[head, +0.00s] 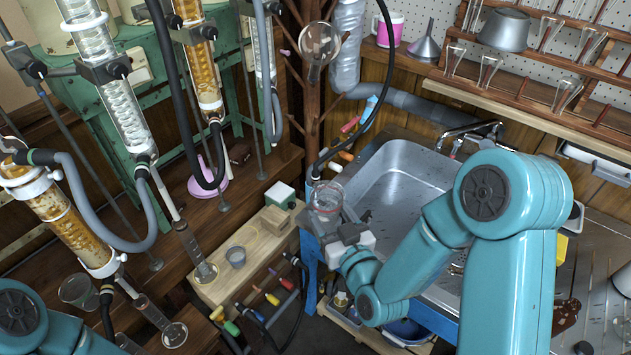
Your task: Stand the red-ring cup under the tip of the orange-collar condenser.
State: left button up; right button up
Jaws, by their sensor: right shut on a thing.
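The red-ring cup (326,197) is a clear glass cup with a reddish rim, near the picture's middle at the sink's left edge. My right gripper (345,238) is shut on it and holds it roughly upright. Several glass condensers stand at the left: a clear coiled one (108,85), an amber one (200,65) behind it, and another amber one (65,220) at lower left. I cannot tell for certain which bears the orange collar. My left arm shows at the lower left corner, but its gripper is out of view.
A metal sink (400,185) lies beside the cup. Glass cylinders (194,250) stand below the condensers. Dark and grey hoses (110,235) loop between them. A round flask (319,42) hangs above.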

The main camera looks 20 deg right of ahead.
pick_arm(q)
jog(key=w+d+r+m+t, duration=0.2)
jog(key=w+r+m+t, duration=0.2)
jog(key=w+r, duration=0.85)
jog(key=d+r+m+t+h, duration=0.1)
jog(key=d+r+m+t, duration=0.15)
jog(key=r, duration=0.75)
jog(key=d+r+m+t+h, duration=0.1)
jog(key=d+r+m+t, duration=0.15)
jog(key=r, duration=0.75)
jog(key=x, duration=1.2)
jog(key=shift+w+f+g, duration=0.15)
jog(key=shift+f+g, duration=0.05)
jog(key=shift+g, duration=0.1)
pick_arm(e)
jog(key=s+a+f+n+g+y, duration=0.1)
jog(key=a+f+n+g+y, duration=0.2)
jog(key=a+n+y, duration=0.3)
jog(key=a+f+n+g+y, duration=0.2)
jog(key=a+n+g+y, duration=0.3)
jog(key=a+y, duration=0.3)
jog(key=a+g, duration=0.1)
jog(key=a, duration=0.1)
jog(key=shift+s+a+f+n, duration=0.35)
jog(key=shift+f+n, duration=0.05)
pick_arm(q)
jog(key=shift+d, duration=0.15)
